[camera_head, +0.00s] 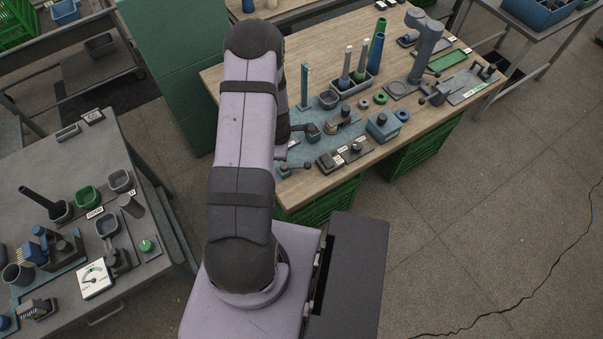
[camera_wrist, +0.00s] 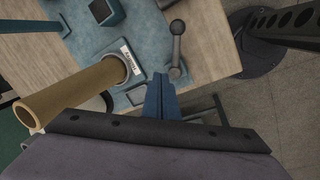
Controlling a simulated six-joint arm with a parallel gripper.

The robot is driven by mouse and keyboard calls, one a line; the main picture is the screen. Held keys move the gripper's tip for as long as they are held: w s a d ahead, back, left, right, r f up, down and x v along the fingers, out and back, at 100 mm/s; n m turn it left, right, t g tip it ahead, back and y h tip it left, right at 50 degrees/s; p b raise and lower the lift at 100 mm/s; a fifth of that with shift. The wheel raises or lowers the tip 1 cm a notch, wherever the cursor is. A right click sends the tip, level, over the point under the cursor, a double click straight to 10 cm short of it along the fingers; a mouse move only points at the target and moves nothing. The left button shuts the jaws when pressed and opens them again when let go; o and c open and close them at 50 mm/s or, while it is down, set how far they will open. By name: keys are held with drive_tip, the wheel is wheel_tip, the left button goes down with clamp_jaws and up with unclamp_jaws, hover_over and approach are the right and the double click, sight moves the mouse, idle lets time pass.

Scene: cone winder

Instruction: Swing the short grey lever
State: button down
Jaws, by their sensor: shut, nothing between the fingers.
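A short grey lever (camera_wrist: 177,50) with a round knob shows in the wrist view, on the edge of a blue-grey plate. Its knob end is toward the top of the picture and its other rounded end is lower. My gripper (camera_wrist: 160,78) has its blue fingers shut and empty, with the tips just left of the lever's lower end. I cannot tell whether they touch. In the head view a small lever (camera_head: 294,168) at the table's front edge looks like the same one. My arm hides the fingertips there.
In the head view, switch boxes (camera_head: 344,154) and a blue box (camera_head: 382,125) stand right of the lever. Open floor lies beyond the table's front edge.

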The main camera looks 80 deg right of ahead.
drive_tip(key=w+a+f+m+t+b, duration=0.1)
drive_tip(key=w+a+f+b, duration=0.1)
drive_tip(key=w+a+b, duration=0.35)
drive_tip(key=w+a+f+m+b, duration=0.1)
drive_tip(key=w+a+f+b, duration=0.1)
drive_tip(key=w+a, duration=0.65)
drive_tip(key=s+r+m+g+h, duration=0.1)
drive_tip(key=s+m, duration=0.4)
drive_tip(key=m, duration=0.6)
drive_tip(key=s+d+r+m+g+h, duration=0.1)
drive_tip(key=s+m, duration=0.4)
drive_tip(key=m, duration=0.7)
drive_tip(key=s+d+r+m+g+h, duration=0.1)
drive_tip(key=s+m+g, duration=0.3)
drive_tip(key=m, duration=0.7)
drive_tip(key=shift+s+r+m+g+b, duration=0.3)
drive_tip(key=shift+s+r, duration=0.6)
drive_tip(key=shift+s, duration=0.2)
drive_tip(key=shift+d+f, duration=0.1)
